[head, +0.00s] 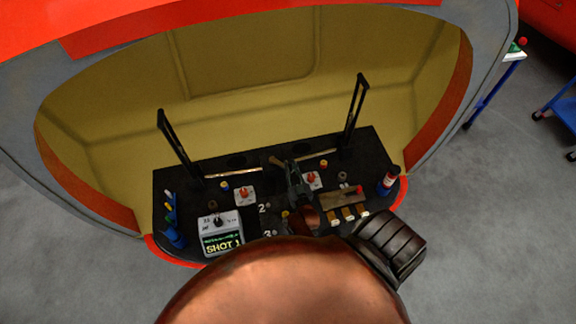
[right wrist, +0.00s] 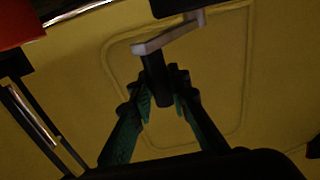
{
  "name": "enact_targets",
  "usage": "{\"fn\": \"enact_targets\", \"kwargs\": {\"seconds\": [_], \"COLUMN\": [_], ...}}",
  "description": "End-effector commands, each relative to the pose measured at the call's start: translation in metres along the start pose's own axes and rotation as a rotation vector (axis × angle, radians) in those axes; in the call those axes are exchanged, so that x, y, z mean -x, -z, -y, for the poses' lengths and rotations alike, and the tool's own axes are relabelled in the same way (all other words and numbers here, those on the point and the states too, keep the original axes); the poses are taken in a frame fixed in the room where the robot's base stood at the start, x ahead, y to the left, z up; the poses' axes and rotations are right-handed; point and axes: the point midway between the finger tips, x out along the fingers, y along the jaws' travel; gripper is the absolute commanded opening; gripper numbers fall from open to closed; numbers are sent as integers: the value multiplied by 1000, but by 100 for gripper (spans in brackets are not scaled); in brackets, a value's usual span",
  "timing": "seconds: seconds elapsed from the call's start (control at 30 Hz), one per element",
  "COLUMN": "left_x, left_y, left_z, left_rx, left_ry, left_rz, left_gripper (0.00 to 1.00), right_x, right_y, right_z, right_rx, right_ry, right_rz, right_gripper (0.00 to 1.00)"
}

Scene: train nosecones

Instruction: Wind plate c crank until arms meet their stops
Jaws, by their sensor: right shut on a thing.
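My right gripper (head: 292,178) is over the middle of the black panel (head: 240,160) inside the nosecone. In the right wrist view its fingers (right wrist: 161,94) close on the black handle (right wrist: 156,76) of a crank with a pale grey arm (right wrist: 168,36). The crank's mount runs out of the top of that view. Two black upright arms stand on the panel, a left one (head: 178,145) and a right one (head: 354,114). I cannot read a plate c label or make out the stops. My left gripper is not in view.
A grey box with a lit screen reading "SHOT 1" (head: 221,245) stands at front left. The yellow shell wall (head: 250,75) rises behind.

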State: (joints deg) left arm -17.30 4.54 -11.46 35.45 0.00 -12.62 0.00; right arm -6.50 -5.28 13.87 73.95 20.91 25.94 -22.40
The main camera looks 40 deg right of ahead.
Motion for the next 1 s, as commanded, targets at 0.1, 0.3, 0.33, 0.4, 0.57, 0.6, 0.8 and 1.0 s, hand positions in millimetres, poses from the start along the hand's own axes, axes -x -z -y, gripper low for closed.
{"fn": "enact_targets", "kwargs": {"seconds": [0.1,0.3,0.33,0.4,0.57,0.6,0.8,1.0], "left_x": [0,0,0,0,0,0,0,-2], "left_y": [2,3,3,3,5,5,1,2], "left_z": [0,0,0,0,1,1,4,2], "left_rx": [0,-1,-1,-1,-1,-1,-1,-1], "left_ry": [0,0,0,0,1,1,4,2], "left_rz": [-2,-4,-4,-4,-6,-6,-3,-3], "left_gripper": [47,47,47,47,47,47,47,47], "right_x": [-3,-4,-4,-3,-2,-2,-1,-4], "right_y": [1,2,2,2,2,2,1,1], "right_z": [11,11,11,10,5,4,3,8], "right_rx": [-5,-6,-6,-5,-4,-3,-2,-2], "right_ry": [14,15,15,13,7,5,3,13], "right_rz": [0,0,-1,-1,-1,-1,-1,-2], "right_gripper": [0,21,23,28,34,34,34,34]}}
